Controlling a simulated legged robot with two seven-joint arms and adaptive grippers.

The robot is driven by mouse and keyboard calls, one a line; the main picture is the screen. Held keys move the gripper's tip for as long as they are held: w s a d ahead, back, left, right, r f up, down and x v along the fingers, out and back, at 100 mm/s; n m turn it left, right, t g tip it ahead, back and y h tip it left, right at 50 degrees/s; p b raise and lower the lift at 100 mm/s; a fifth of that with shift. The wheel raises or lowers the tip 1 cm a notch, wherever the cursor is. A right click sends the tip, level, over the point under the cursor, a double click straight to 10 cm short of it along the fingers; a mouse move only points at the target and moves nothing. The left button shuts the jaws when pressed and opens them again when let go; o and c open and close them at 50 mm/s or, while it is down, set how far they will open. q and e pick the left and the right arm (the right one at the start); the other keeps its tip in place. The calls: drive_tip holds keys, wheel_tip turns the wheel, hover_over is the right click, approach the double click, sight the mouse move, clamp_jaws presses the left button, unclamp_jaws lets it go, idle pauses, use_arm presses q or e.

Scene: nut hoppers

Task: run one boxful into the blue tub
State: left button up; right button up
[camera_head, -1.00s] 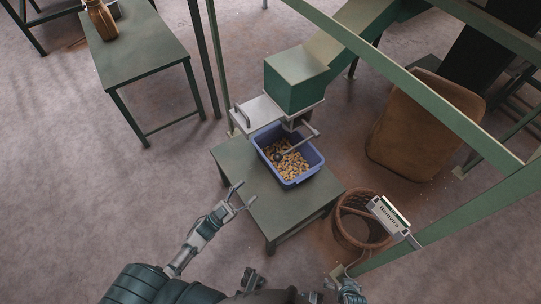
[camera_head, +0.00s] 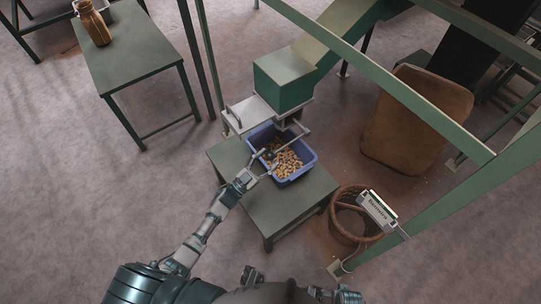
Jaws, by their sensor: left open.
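The blue tub (camera_head: 309,156) stands on a low green table (camera_head: 274,211) under the hopper's outlet. Tan nuts (camera_head: 287,161) lie in it. The green hopper box (camera_head: 284,80) sits above, at the lower end of a sloping chute (camera_head: 335,30), with a pale metal plate (camera_head: 248,113) and handle beneath it. A thin lever (camera_head: 294,141) with a dark knob reaches over the tub. My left gripper (camera_head: 258,165) is open at the tub's near left edge, its fingers close to the knob; I cannot tell whether they touch. My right gripper (camera_head: 334,294) is only partly visible at the bottom edge.
A wicker basket (camera_head: 345,228) stands on the floor right of the table, beside a labelled box (camera_head: 377,210) on the green frame. A brown sack (camera_head: 417,120) stands farther right. A side table (camera_head: 135,50) with a brown jar (camera_head: 92,23) is at upper left. Floor at left is clear.

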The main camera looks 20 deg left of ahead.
use_arm(q)
drive_tip(key=shift+x, duration=1.05)
drive_tip(key=shift+a, duration=0.4)
drive_tip(key=shift+c, duration=0.2)
drive_tip(key=c, duration=0.8)
drive_tip(key=shift+s+d, duration=0.1)
clamp_jaws()
drive_tip(key=shift+d+r, duration=0.1)
drive_tip(key=shift+d, duration=0.05)
drive_tip(key=shift+r, duration=0.15)
use_arm(e)
drive_tip(key=shift+w+a, duration=0.1)
